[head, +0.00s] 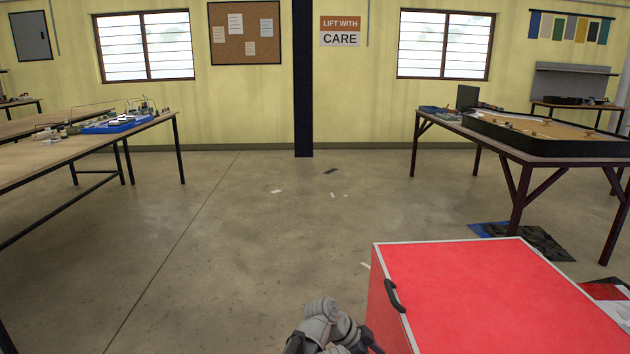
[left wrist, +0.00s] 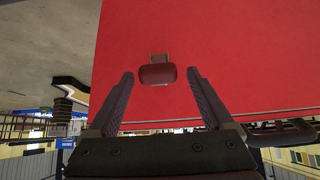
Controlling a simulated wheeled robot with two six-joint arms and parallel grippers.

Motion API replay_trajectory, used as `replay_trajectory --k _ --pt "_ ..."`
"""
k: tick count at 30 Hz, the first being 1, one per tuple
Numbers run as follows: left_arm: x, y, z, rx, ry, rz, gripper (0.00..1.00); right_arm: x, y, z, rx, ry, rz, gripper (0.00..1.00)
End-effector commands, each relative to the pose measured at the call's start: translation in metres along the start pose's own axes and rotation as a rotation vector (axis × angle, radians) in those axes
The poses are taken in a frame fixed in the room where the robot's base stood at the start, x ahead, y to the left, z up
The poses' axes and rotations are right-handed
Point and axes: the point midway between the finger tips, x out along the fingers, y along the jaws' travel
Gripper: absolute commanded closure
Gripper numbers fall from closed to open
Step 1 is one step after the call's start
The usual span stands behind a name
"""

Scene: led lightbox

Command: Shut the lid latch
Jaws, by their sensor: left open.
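A red box (head: 490,290) with pale edge trim fills the lower right of the head view. A black handle (head: 394,296) sits at its left edge. In the left wrist view a small dark red latch tab (left wrist: 157,75) with a grey mount stands on the red face. My left gripper (left wrist: 160,74) is open and empty, with its fingers on either side of the tab in that view. I cannot tell whether they touch it. My left arm (head: 330,328) shows at the bottom of the head view, left of the box. The latch is hidden there. My right gripper is out of view.
A table with a dark-rimmed tray (head: 550,135) stands behind the box at right. A long workbench (head: 60,155) stands at left. A dark blue post (head: 303,80) is at the back wall. The concrete floor between is mostly clear.

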Motion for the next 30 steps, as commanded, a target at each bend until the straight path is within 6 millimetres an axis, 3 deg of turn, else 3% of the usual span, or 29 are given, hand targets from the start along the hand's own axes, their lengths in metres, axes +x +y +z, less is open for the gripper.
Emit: replay_trajectory --k 13,28,30 --pt "-0.034 0.002 0.004 -0.004 0.0 -0.003 0.15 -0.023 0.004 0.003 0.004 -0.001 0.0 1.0" --pt "-0.036 0.002 0.006 -0.004 0.0 -0.003 0.15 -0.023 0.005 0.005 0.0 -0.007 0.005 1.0" --pt "-0.041 0.004 0.015 -0.043 -0.02 -0.011 0.15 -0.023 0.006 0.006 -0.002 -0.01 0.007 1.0"
